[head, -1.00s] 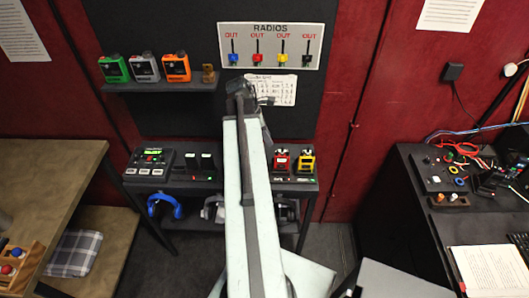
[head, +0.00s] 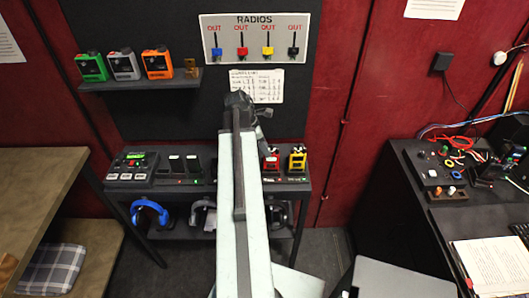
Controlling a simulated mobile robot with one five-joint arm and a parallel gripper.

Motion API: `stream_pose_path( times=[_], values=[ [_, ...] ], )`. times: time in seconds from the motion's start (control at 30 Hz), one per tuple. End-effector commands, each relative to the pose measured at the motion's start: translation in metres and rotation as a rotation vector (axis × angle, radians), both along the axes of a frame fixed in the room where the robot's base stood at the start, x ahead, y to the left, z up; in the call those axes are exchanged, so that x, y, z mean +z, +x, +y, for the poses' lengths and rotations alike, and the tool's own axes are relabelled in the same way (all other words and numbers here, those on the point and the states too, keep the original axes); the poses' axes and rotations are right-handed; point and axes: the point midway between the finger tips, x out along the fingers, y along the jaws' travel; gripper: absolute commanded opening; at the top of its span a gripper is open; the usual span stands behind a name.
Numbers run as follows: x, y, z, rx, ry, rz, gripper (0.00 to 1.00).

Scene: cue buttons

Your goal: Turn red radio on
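A small red radio (head: 271,160) stands in the charging row on the black shelf table (head: 307,186) against the back wall, just left of a yellow radio (head: 297,158). My pale arm rises through the middle of the head view and passes close to the red radio's left side. My gripper (head: 250,110) is at the arm's far end, seen from behind, above the table and in front of the wall panel. Its fingers are hard to make out, so its opening cannot be told. My arm hides part of the table left of the red radio.
A control box (head: 133,168) with a green display and dark chargers (head: 184,168) stand left of my arm. Headphones (head: 150,213) hang below. A RADIOS board (head: 255,38) is on the wall. A wooden table (head: 40,195) is left; a cluttered black desk (head: 400,215) is right.

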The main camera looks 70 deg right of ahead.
Motion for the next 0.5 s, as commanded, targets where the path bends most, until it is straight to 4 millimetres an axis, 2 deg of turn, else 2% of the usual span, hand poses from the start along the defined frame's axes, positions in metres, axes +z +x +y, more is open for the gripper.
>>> stream_pose_path(
  times=[0.07, 0.1, 0.2, 0.37, 0.5],
  values=[
    [0.001, -0.0001, 0.0, 0.0, 0.0, 0.0, 0.36],
    [0.001, -0.0001, 0.0, 0.0, 0.0, 0.0, 0.25],
    [0.001, -0.0001, 0.0, -0.001, 0.0, 0.0, 0.0],
    [0.001, 0.0, -0.0005, -0.009, 0.0, -0.001, 0.0],
    [0.0009, 0.0014, -0.0037, -0.129, 0.0, -0.001, 0.0]
  ],
)
